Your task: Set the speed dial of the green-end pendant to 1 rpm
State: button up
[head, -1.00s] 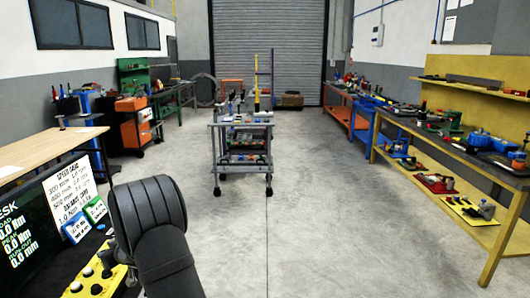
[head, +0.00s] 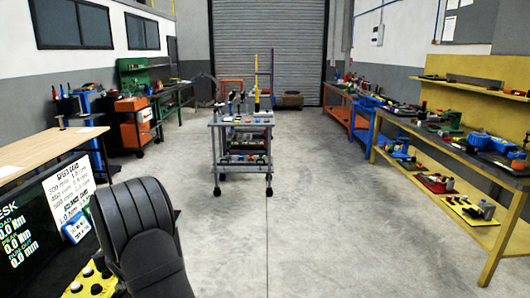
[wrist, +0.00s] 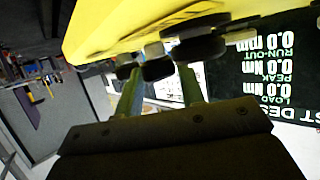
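A yellow pendant box (head: 78,289) with dark round knobs is at the lower left of the head view, partly behind my arm. In the wrist view the yellow box (wrist: 110,25) fills the top, with several dark knobs (wrist: 200,47) on pale stems. My gripper (wrist: 160,88) has two greenish fingers, apart, with a gap between them. Their tips are close to the dark knobs, and I cannot tell whether they touch. A small blue-framed display (head: 76,230) stands beyond the box, with a green-framed one (head: 89,214) mostly hidden by my arm. The dial's setting cannot be read.
A dark screen (head: 25,235) shows load, peak and run-out, with a handwritten white sheet (head: 68,195) beside it. A wooden bench (head: 45,150) is at the left. A grey trolley (head: 240,122) stands mid-floor, and a yellow bench (head: 450,180) is at right. The floor between is clear.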

dwell(0.6)
jog(key=shift+n+y, duration=0.6)
jog(key=shift+y, duration=0.1)
jog(key=r, duration=0.1)
jog(key=w+r, duration=0.2)
jog(key=shift+w+d+r, duration=0.2)
jog(key=shift+d+r, duration=0.1)
jog(key=shift+r, duration=0.1)
jog(key=w+d+r+n+g+y, duration=0.2)
jog(key=d+r+n+y, duration=0.1)
jog(key=r, duration=0.1)
jog(key=s+d+f+n+g+h, duration=0.15)
jog(key=d+n+g, duration=0.5)
jog(key=d, duration=0.65)
jog(key=shift+m+g, duration=0.65)
jog(key=shift+m, duration=0.2)
jog(key=x, duration=1.1)
jog(key=r+x, duration=0.1)
jog(key=x, duration=0.5)
jog(key=shift+s+a+f, duration=0.15)
jog(key=shift+s+a, duration=0.15)
jog(key=shift+a, duration=0.15)
jog(key=shift+y, duration=0.25)
grip_shut()
